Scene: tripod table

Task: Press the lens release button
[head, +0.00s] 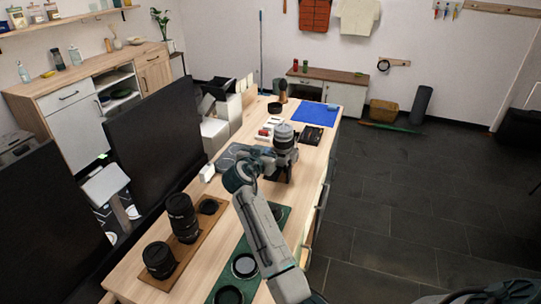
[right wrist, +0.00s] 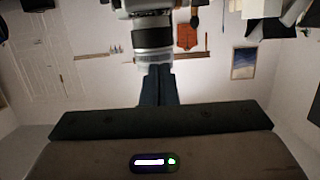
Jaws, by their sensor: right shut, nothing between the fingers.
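A light grey lens with dark bands (head: 285,139) stands upright on the table, over a dark support. It shows large at the top of the right wrist view (right wrist: 152,38). My right gripper (right wrist: 158,70) is shut and empty. In that view its fingertips overlap the lens's pale lower end; I cannot tell whether they touch. In the head view the right gripper (head: 268,162) is beside the lens, to its lower left, partly hidden by its own wrist. I cannot make out the release button. My left gripper is not in view.
Two black lenses (head: 182,217) (head: 159,260) stand on a wooden board on the near table (head: 150,285). A green mat (head: 279,216) holds dark rings. A blue mat (head: 315,114) lies at the far end. Black panels (head: 158,128) rise on the left.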

